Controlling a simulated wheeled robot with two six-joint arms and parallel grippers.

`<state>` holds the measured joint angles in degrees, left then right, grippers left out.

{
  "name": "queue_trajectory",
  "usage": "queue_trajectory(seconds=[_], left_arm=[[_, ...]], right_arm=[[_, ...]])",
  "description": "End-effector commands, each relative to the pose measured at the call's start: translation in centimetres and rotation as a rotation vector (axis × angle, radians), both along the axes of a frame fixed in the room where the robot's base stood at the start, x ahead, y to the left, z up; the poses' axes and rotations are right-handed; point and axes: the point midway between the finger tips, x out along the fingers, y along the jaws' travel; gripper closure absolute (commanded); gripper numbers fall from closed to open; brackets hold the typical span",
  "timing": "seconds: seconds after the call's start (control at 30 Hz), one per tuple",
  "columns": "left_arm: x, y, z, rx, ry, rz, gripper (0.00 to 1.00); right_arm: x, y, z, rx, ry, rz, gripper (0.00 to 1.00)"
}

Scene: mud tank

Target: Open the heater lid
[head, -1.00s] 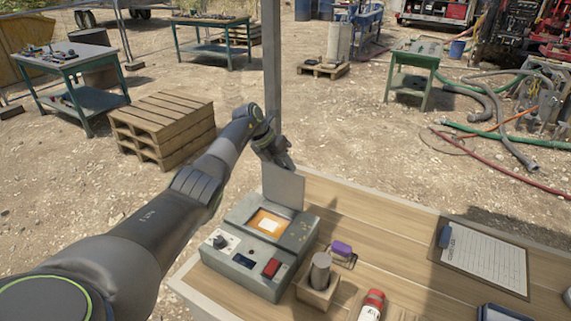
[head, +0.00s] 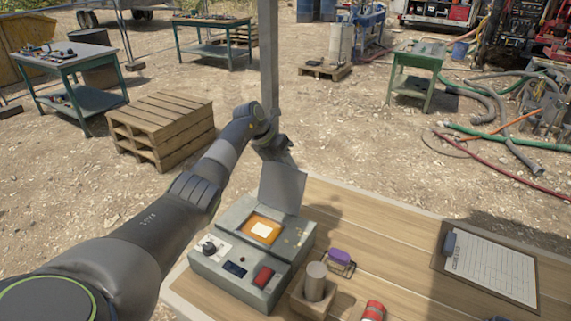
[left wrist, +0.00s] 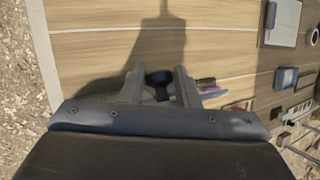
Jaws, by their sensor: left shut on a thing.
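The heater is a grey box (head: 216,252) on the near left of the wooden table, with a dial, a small display and a red switch on its front. Its grey lid (head: 283,190) stands raised at the back edge, showing an orange-framed pale plate (head: 261,230). My left gripper (head: 279,154) is at the upper part of the lid, its fingertips partly hidden. In the left wrist view its fingers (left wrist: 158,84) are on either side of a dark knob-like piece (left wrist: 158,78), apparently the lid's handle. My right gripper is not in view.
Beside the heater stand a grey cylinder (head: 316,281) in a wooden holder, a purple-topped item (head: 340,258) and a red-capped item (head: 373,311). A clipboard (head: 490,264) lies at the right. The table's middle is clear.

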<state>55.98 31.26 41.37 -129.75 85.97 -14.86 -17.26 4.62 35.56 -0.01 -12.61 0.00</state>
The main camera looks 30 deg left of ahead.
Motion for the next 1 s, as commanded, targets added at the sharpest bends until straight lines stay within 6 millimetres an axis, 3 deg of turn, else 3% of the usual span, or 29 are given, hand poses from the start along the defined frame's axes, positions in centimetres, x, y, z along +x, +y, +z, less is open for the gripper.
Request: queue_trajectory(seconds=[0.1,0.13,0.27,0.67,0.83,1.0], left_arm=[[0.4,0.0,0.6,0.002,-0.018,0.002,1.00],[0.4,0.0,0.6,0.002,-0.018,0.002,0.69],[0.3,0.0,0.5,0.001,-0.014,0.002,0.52],[0.0,0.3,0.8,0.001,-0.009,0.002,0.51],[-0.9,1.4,2.9,0.004,-0.011,0.002,0.51],[-2.2,3.2,6.5,0.004,-0.013,0.003,0.51]], right_arm=[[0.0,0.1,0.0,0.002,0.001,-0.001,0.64],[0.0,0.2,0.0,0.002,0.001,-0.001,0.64],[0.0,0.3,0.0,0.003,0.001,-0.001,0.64],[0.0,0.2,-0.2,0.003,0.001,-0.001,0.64],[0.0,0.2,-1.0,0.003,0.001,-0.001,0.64],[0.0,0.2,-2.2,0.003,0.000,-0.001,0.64]])
